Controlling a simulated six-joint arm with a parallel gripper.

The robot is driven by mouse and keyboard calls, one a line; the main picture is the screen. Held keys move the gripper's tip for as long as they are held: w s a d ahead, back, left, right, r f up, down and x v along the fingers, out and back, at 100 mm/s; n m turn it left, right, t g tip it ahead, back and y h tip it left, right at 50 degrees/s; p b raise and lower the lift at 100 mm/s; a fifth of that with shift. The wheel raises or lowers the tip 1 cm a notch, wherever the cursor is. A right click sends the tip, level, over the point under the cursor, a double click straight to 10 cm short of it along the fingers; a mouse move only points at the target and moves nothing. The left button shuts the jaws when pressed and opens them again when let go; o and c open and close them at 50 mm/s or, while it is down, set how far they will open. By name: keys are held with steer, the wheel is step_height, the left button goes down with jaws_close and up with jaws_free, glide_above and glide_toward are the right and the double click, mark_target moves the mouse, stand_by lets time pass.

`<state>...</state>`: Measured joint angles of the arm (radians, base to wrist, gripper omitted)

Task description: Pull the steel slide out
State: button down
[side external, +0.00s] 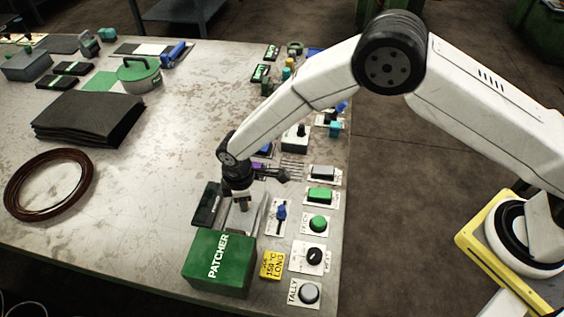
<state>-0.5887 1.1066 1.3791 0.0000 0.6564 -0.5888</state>
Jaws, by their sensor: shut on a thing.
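The green box marked PATCHER (218,264) stands near the front edge of the table. Behind it, pale steel (237,222) shows low under my gripper, and I take this to be the steel slide. A thin upright metal strip (261,213) stands just to its right. My gripper (244,205) points down just behind the box and is shut on what appears to be the slide. The fingertips are small and dark here, and the grasp itself is partly hidden.
A dark block (207,204) stands close on the left. A brown ring (50,158) and black sheets (88,118) lie left. Bare table lies between.

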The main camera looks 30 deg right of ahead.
steer(key=w+d, duration=0.3)
steer(key=shift+w+d, duration=0.25)
steer(key=shift+w, duration=0.05)
steer(key=shift+c, duration=2.4)
jaws_free()
steer(key=shift+r, duration=0.1)
steer(key=shift+r, duration=0.15)
step_height(320, 180, up, 7)
steer(key=shift+r, duration=0.15)
